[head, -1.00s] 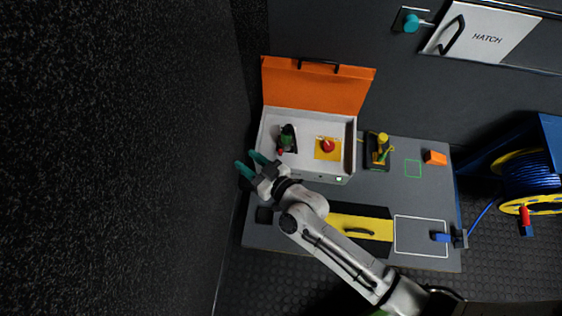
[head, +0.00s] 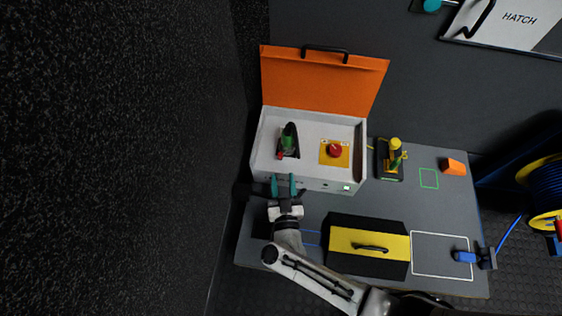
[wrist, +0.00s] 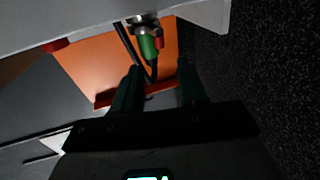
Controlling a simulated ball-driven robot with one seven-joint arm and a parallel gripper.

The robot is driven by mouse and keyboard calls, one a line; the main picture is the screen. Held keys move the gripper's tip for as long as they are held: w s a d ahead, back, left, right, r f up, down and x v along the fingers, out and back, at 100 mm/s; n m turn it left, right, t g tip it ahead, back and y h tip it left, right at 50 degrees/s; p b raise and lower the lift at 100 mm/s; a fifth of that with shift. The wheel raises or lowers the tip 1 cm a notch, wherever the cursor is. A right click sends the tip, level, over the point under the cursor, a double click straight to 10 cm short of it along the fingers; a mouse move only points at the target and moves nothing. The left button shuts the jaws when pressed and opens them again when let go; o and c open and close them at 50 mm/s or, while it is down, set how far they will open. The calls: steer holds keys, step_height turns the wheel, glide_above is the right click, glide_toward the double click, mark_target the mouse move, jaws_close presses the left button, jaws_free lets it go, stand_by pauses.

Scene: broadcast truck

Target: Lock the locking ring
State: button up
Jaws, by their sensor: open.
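A green connector with a red tab (head: 289,138) sits in a dark recess at the left of the open white case (head: 262,130). I take its green collar to be the locking ring. It also shows in the wrist view (wrist: 148,46), hanging from the pale panel with the red tab at its right. My gripper (head: 284,181) is open and empty, at the case's front edge below the connector. In the wrist view its teal fingers (wrist: 158,82) are apart, with the connector beyond them and roughly between them. They do not appear to touch it.
The orange lid (head: 322,80) stands open behind the case. A red knob (head: 335,151) on a yellow plate is right of the connector. A black-and-yellow box (head: 345,241) lies in front, and a black-and-yellow holder (head: 381,172) stands at right. A dark wall is close on the left.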

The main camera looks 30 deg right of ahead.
mark_target(281, 156)
steer(key=b+x, duration=0.2)
steer(key=x, duration=0.4)
steer(key=shift+f, duration=0.15)
steer(key=shift+w+d+b, duration=0.25)
steer(key=shift+w+b, duration=0.05)
steer(key=shift+w, duration=0.4)
jaws_close()
